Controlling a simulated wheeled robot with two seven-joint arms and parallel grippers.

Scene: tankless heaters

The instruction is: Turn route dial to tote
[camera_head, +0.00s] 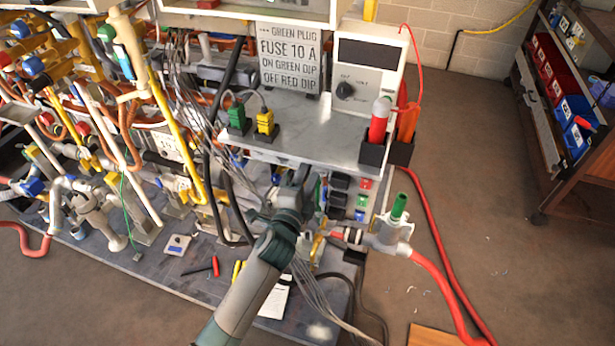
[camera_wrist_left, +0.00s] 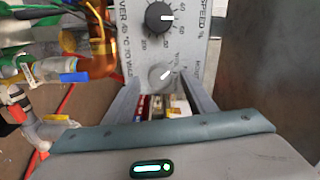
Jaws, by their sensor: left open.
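My left gripper (camera_head: 302,190) reaches in under the metal shelf on the bench, with its fingertips mostly hidden in the head view. In the left wrist view the gripper (camera_wrist_left: 161,92) is open, its two fingers apart. A light grey knob (camera_wrist_left: 161,75) with a white pointer mark shows in the gap just beyond the fingertips; I cannot tell whether they touch it. A black dial (camera_wrist_left: 160,17) with a white pointer is above it on the same grey panel (camera_wrist_left: 124,42). The small lettering does not tell me which one is the route dial. My right gripper is not in view.
A grey box (camera_head: 372,62) with another black knob stands on the shelf (camera_head: 318,140), beside a "FUSE 10 A" sign (camera_head: 289,60). Pipes and hoses crowd the left. A red hose (camera_head: 432,250) runs at the right. A bin rack (camera_head: 560,100) stands far right, with open floor between.

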